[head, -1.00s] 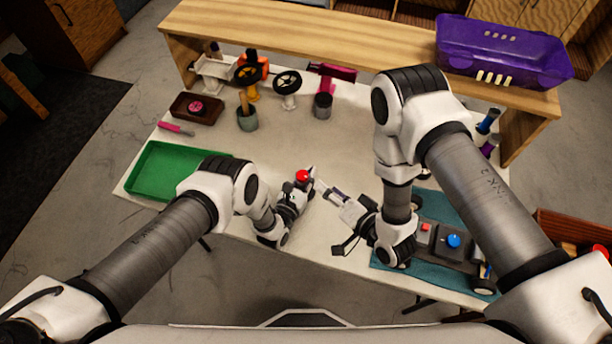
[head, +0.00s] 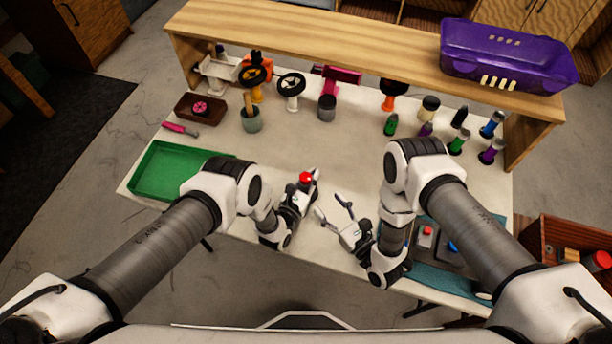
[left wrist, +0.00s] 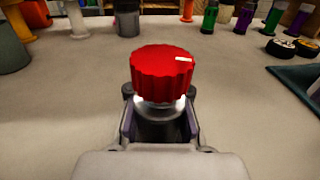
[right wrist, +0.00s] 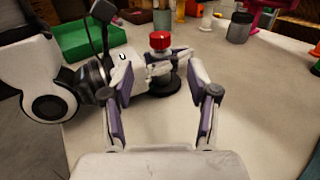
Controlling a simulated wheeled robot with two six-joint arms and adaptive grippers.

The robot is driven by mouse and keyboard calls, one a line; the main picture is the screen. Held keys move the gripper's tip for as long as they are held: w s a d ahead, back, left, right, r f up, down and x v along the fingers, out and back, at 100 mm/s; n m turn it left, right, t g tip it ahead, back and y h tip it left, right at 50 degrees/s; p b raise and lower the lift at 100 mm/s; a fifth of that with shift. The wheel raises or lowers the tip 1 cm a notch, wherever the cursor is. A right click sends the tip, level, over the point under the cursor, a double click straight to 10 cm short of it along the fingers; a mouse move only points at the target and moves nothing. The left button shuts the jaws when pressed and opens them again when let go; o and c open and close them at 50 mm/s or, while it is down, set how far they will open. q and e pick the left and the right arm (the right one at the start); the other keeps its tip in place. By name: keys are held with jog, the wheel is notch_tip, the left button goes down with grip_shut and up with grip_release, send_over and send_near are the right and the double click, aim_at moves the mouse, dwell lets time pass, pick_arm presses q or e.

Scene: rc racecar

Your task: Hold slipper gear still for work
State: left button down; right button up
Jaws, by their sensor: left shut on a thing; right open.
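The slipper gear appears to be the red ribbed knob-like piece (left wrist: 164,73) with a white mark, on a metal collar. It also shows as a small red cap in the head view (head: 305,178) and in the right wrist view (right wrist: 160,41). My left gripper (head: 309,180) is shut around the part below the red cap; its fingers show either side in the left wrist view (left wrist: 163,125). My right gripper (head: 333,206) is open and empty, a little right of the left one. In the right wrist view its spread fingers (right wrist: 168,92) frame the held piece farther off.
A green tray (head: 143,190) lies at the left. A racecar (head: 438,244) sits on a teal mat at the right, partly hidden by my right arm. Several bottles, cups and wheels stand along the back below a wooden shelf (head: 350,50). The table's middle is clear.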

aim_at(309, 182)
jog(key=x, duration=1.1)
grip_shut()
